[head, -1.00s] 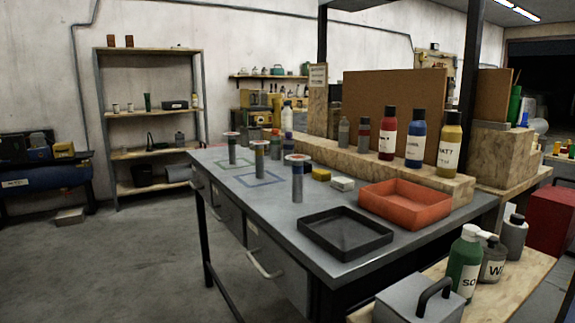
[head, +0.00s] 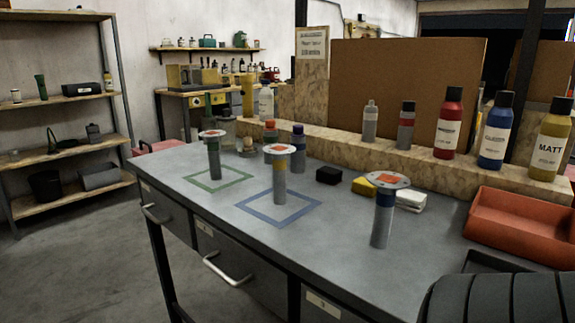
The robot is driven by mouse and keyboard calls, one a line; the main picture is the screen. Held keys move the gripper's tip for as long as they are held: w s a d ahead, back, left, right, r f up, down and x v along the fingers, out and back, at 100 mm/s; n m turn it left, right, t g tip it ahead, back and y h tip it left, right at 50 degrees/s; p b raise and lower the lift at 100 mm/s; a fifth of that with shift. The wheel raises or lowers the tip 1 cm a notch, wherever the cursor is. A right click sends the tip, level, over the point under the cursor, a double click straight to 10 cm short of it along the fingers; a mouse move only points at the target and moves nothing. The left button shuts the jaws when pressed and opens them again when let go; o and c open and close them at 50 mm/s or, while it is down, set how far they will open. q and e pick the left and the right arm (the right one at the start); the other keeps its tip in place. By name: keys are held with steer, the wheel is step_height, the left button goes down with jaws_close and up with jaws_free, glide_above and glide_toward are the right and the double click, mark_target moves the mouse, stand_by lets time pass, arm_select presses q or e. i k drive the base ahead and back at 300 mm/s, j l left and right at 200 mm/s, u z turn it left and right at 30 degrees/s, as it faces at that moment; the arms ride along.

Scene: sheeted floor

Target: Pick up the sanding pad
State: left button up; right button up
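Three small blocks lie in a row on the grey workbench (head: 330,245) in the head view: a black one (head: 328,175), a yellow one (head: 363,187) and a white one (head: 410,200). They may be pads; I cannot tell which, if any, is the sanding pad. Three grey cylinders with round, orange-centred tops stand upright: one with a green band (head: 213,158), one with a yellow band (head: 279,185) and one with a blue band (head: 384,215). Neither gripper is in view. A dark ribbed shape at the lower right looks like part of my arm.
Green (head: 218,186) and blue (head: 262,217) squares mark the bench top. An orange tray (head: 520,235) and a partly hidden black tray (head: 485,262) are at the right. Bottles, including a red one (head: 449,125), stand on a wooden ledge (head: 400,160) behind. The front middle is clear.

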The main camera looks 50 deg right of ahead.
mark_target(328, 175)
steer(key=i+z, duration=0.1)
steer(key=i, duration=0.7)
steer(key=i+j+z, duration=0.1)
steer(key=i, duration=0.7)
steer(key=j, duration=0.1)
